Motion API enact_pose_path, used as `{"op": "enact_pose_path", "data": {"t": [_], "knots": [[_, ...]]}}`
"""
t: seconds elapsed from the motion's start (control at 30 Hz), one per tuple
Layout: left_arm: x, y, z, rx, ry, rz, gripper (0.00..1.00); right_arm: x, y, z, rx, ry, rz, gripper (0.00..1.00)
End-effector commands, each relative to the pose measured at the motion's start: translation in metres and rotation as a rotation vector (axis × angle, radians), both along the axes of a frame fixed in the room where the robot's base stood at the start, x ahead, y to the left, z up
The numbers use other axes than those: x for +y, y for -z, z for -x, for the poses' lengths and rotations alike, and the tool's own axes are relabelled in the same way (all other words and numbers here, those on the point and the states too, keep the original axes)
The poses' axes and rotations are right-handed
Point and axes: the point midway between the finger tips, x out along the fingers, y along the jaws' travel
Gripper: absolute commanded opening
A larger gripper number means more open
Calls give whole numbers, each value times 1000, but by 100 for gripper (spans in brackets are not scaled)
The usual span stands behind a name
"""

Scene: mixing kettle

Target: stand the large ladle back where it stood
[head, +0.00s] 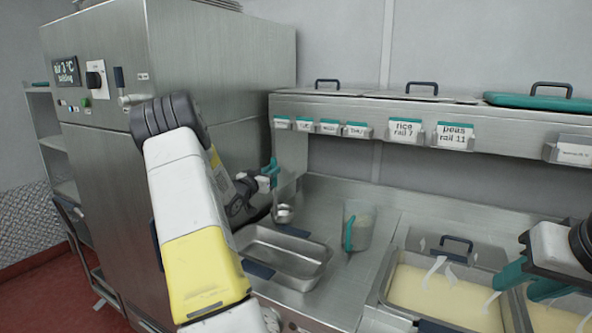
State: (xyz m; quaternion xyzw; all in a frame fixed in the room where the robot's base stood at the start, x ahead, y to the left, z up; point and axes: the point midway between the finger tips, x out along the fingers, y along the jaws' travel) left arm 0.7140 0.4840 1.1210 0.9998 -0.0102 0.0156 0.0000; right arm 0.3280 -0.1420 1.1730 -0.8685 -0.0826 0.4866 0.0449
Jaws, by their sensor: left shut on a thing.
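A ladle with a teal handle (273,167) and a steel bowl (283,213) is upright near the back left of the steel counter. My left gripper (268,181) is shut on it at the handle, and the bowl hangs just beyond a steel pan. I cannot tell whether the bowl touches the counter. My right gripper (527,272) is at the right edge, above the pale-filled trays and partly cut off. Teal parts show at it, and I cannot tell its opening.
The empty steel pan (300,278) lies in front of the ladle. A clear jug (359,226) with a teal handle stands to its right. Trays of pale contents (435,293) fill the front right. A labelled shelf (375,109) overhangs the back, and a tall steel cabinet (215,70) stands left.

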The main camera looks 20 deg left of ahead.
Motion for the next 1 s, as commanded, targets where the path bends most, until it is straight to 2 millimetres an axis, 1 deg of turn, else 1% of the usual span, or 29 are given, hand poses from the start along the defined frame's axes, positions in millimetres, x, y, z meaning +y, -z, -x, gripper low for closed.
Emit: {"op": "enact_pose_path", "data": {"t": [0.37, 0.9, 0.93, 0.97, 1.0], "knots": [[0, 1, 0, -1, 0, 0, 0, 0, 0, 0, 0, 0, 0, 36], [0, 12, 0, 0, 0, -1, 0, 0, 0, 0, 0, 0, 0, 36], [0, 12, 0, 0, 0, -1, 21, 0, 0, 0, 0, 0, 0, 36], [0, 12, 0, 0, 0, -1, 27, 0, 0, 0, 0, 0, 0, 36], [0, 12, 0, 0, 0, -1, 35, 0, 0, 0, 0, 0, 0, 36]]}}
